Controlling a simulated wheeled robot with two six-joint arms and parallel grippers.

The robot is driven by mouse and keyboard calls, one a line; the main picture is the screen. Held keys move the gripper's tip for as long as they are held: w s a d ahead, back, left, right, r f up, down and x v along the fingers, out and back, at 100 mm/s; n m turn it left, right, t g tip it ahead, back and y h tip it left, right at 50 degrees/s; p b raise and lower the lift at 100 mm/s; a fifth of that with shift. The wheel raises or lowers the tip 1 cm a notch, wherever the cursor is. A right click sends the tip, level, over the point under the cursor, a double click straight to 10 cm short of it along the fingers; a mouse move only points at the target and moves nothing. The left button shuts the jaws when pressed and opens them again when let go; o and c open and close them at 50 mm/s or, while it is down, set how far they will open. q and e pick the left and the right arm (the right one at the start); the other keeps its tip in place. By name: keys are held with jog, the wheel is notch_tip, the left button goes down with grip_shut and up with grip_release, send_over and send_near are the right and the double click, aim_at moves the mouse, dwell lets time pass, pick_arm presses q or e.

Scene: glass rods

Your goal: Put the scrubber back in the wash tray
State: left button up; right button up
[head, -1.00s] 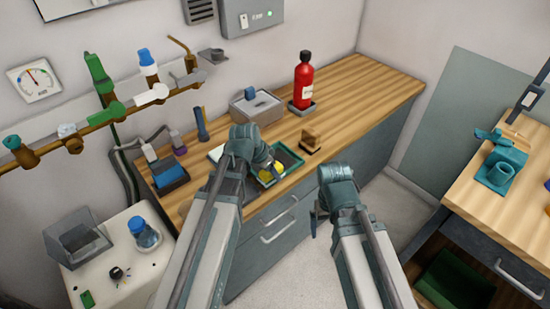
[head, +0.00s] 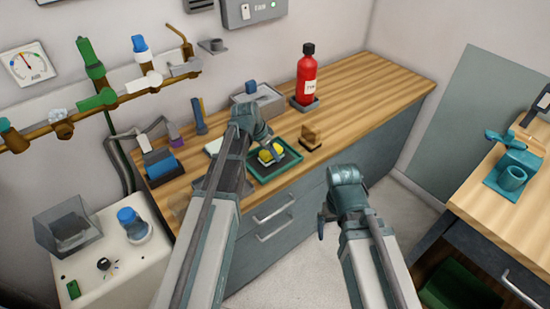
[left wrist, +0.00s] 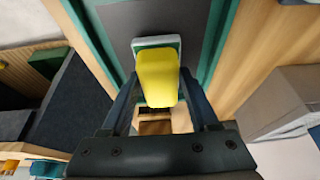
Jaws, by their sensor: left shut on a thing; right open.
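The scrubber (head: 265,156) is a yellow block on a pale green-edged pad. My left gripper (head: 271,149) is shut on it. The wash tray (head: 291,165) has a dark green rim and a grey floor and lies on the wooden counter. In the head view the scrubber is within the tray's outline. In the left wrist view the scrubber (left wrist: 157,78) sits between the fingers, over the tray floor (left wrist: 200,20) between the green rims. I cannot tell whether its pad touches the floor. My right gripper (head: 325,212) is open and empty in front of the drawers.
A small wooden object (head: 310,138) stands just right of the tray. A red bottle (head: 306,76) and a grey box (head: 266,102) are behind. A blue container (head: 165,172) is at the left. The counter's right part is clear.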

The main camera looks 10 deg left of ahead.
pick_arm(q)
jog(key=shift+f, duration=0.35)
jog(key=shift+r, duration=0.1)
pick_arm(e)
jog(key=shift+f, duration=0.2)
pick_arm(q)
jog(key=o, duration=1.2)
pick_arm(e)
jog(key=shift+f, duration=0.15)
